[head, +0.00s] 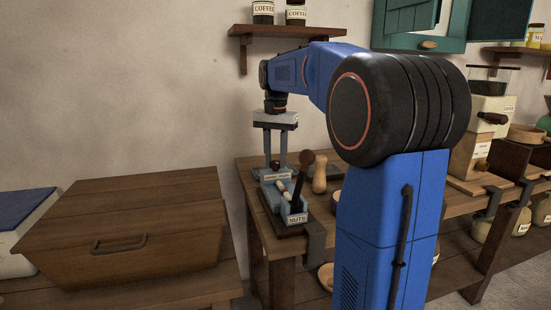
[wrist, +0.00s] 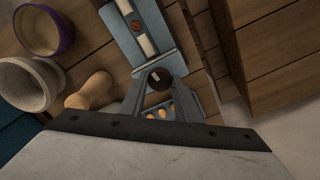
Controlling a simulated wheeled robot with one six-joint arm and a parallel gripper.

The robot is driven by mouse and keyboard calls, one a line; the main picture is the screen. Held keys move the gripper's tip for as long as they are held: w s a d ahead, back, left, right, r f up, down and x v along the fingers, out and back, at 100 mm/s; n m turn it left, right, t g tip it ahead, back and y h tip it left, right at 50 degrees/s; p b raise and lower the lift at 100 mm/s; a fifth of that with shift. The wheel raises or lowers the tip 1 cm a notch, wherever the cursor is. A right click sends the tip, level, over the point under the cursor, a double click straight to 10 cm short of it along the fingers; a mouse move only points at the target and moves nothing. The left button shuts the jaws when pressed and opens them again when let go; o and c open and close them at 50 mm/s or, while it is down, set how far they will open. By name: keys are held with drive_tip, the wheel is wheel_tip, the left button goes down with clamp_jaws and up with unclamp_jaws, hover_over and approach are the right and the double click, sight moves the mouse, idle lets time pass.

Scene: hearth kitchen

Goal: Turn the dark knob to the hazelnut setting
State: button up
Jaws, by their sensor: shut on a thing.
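The dark round knob (wrist: 158,78) shows in the wrist view with a pale mark on its top. My gripper (wrist: 157,84) has one finger on each side of it and is shut on it. Pictures of nuts (wrist: 160,112) lie just below the knob in that view; I cannot tell which is hazelnut or which one the mark points at. In the head view my gripper (head: 276,168) points straight down at the back of the blue-grey device (head: 272,198), which has a NUTS label (head: 296,219). The knob between my fingers cannot be made out there.
A wooden chest (head: 125,235) is at left. A shelf with coffee jars (head: 285,30) hangs above.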

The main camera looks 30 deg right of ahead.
sight(276, 162)
drive_tip(key=n, duration=0.7)
idle(0.6)
drive_tip(key=o, duration=1)
drive_tip(key=shift+o, duration=0.2)
wheel_tip(276, 162, up, 18)
drive_tip(key=shift+f, duration=0.25)
